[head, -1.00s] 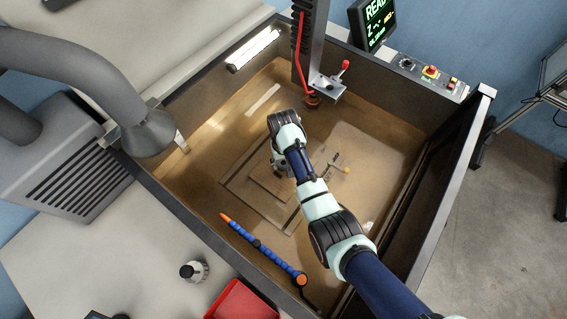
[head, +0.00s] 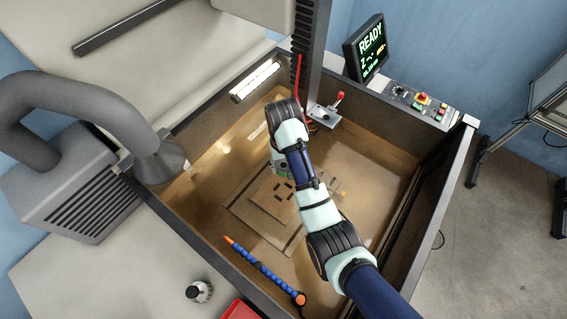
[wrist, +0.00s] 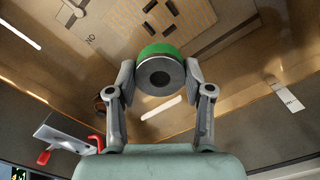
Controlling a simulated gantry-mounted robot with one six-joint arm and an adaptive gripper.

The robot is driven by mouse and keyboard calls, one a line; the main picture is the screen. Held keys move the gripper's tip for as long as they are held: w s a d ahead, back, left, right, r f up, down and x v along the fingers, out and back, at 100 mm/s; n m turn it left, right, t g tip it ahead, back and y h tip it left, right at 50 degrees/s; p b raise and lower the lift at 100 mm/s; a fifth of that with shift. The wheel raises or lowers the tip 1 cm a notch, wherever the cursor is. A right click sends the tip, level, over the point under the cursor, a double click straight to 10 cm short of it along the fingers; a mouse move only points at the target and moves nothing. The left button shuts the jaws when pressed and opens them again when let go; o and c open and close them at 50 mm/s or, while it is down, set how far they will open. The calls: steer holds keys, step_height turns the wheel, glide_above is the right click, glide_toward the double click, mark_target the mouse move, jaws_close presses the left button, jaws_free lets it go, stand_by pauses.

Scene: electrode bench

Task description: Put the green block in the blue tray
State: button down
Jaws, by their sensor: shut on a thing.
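The green block (wrist: 157,50) is a short round piece with a green rim and a grey face with a dark central hole. In the wrist view, my gripper (wrist: 159,84) is shut on it, one finger on each side. In the head view, my gripper (head: 281,166) hangs over the tank with a sliver of green at its end; the arm hides most of it. The block appears raised above the slotted plate (head: 262,208). I see no blue tray in either current view.
The tank's walls, with a near rim (head: 200,235), surround the work area. A red tray (head: 238,311) is partly cut off at the bottom edge. A column with a red-knobbed clamp (head: 326,112) stands behind my gripper.

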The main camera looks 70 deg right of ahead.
step_height(320, 180, up, 10)
steer(key=p, duration=1)
steer(key=shift+f, duration=0.25)
